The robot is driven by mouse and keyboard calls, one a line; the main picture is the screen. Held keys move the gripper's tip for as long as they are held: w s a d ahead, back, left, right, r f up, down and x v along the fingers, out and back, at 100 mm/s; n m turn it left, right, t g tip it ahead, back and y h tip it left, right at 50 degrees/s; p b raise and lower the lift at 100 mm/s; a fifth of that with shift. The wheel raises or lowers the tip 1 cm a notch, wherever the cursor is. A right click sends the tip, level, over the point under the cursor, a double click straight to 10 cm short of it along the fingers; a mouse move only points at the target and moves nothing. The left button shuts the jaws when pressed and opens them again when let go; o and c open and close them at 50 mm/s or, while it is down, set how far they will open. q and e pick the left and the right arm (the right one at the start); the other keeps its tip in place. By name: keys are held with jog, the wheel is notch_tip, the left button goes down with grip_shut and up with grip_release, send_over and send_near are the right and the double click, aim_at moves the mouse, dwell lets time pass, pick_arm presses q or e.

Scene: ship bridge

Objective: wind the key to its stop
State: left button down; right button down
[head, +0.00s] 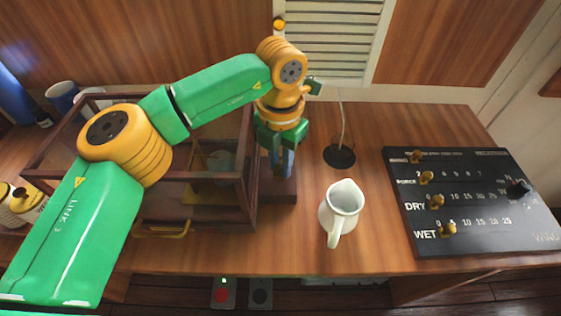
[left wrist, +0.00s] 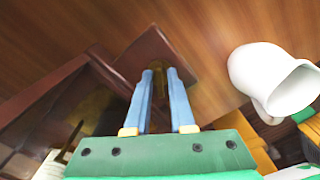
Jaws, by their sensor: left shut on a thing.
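My left gripper (head: 283,168) points down over a dark wooden block (head: 278,192) at the right end of a wood-framed case (head: 247,165). In the left wrist view, its two blue fingers (left wrist: 161,75) stand close together over the same dark block (left wrist: 150,48). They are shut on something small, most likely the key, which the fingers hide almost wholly. I cannot tell how far the key is turned. My right gripper is in neither view.
A white pitcher (head: 342,207) stands on the desk close to the right of the gripper. Behind it is a dark round opening (head: 339,156) with a cord. A black panel with brass knobs (head: 480,210) lies at the right. Bare desk lies between pitcher and panel.

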pick_arm(q)
jog(key=m, duration=0.4)
jog(key=shift+r+m, duration=0.1)
jog(key=shift+m, duration=0.2)
jog(key=m, duration=0.3)
jog(key=shift+m, duration=0.3)
jog(key=m, duration=0.4)
jog(key=shift+p, duration=0.3)
jog(key=m, duration=0.9)
jog(key=shift+m, duration=0.3)
jog(key=m, duration=0.4)
jog(key=shift+w+p, duration=0.1)
jog(key=shift+p, duration=0.25)
jog(key=m, duration=0.5)
jog(key=shift+m, duration=1.9)
